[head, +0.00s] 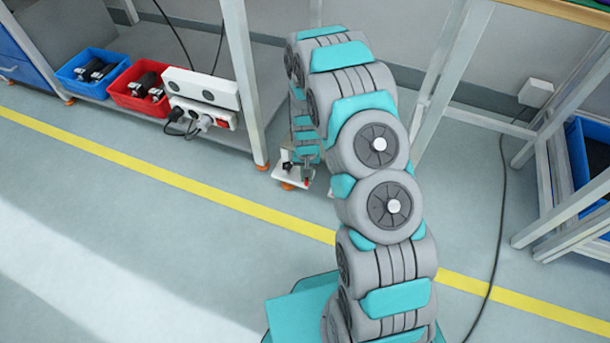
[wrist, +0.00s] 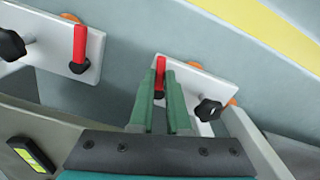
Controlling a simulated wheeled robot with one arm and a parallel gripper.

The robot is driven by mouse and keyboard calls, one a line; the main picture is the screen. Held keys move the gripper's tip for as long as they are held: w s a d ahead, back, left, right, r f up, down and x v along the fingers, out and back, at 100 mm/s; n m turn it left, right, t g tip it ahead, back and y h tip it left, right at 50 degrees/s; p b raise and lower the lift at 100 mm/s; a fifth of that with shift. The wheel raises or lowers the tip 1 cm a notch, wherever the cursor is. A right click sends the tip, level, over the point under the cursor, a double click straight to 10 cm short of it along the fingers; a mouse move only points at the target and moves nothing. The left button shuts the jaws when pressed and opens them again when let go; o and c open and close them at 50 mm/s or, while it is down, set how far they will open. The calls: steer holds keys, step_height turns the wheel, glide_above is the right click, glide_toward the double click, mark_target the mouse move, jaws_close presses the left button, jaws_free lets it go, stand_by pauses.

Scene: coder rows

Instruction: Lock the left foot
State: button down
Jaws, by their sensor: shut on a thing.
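In the wrist view, two white foot plates show: a left plate (wrist: 50,52) and a right plate (wrist: 192,76). The left plate has an upright red lever (wrist: 79,45) and a black knob (wrist: 12,45). The right plate has a red lever (wrist: 160,74), a black knob (wrist: 209,110) and orange pads. My gripper (wrist: 161,90) is shut on the right plate's red lever, one green finger on each side of it. The lever's lower part is partly hidden. In the head view, a white foot plate (head: 290,178) stands beside a table leg, with my gripper (head: 306,165) small beside it.
A red bin (head: 138,90), a blue bin (head: 92,66) and a white power box (head: 200,95) sit on the low shelf at left. White table legs (head: 245,80) stand near my arm. A cable (head: 497,220) lies on the floor at right. The left floor is clear.

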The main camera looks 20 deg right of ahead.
steer(key=n, duration=0.3)
steer(key=shift+d+n, duration=0.3)
steer(key=shift+d, duration=0.1)
steer(key=shift+d+n, duration=0.2)
steer(key=shift+n, duration=0.6)
steer(key=shift+d+n, duration=0.2)
steer(key=shift+n, duration=0.6)
steer(key=c, duration=0.9)
jaws_free()
steer(key=shift+r, duration=0.1)
steer(key=shift+r, duration=3.8)
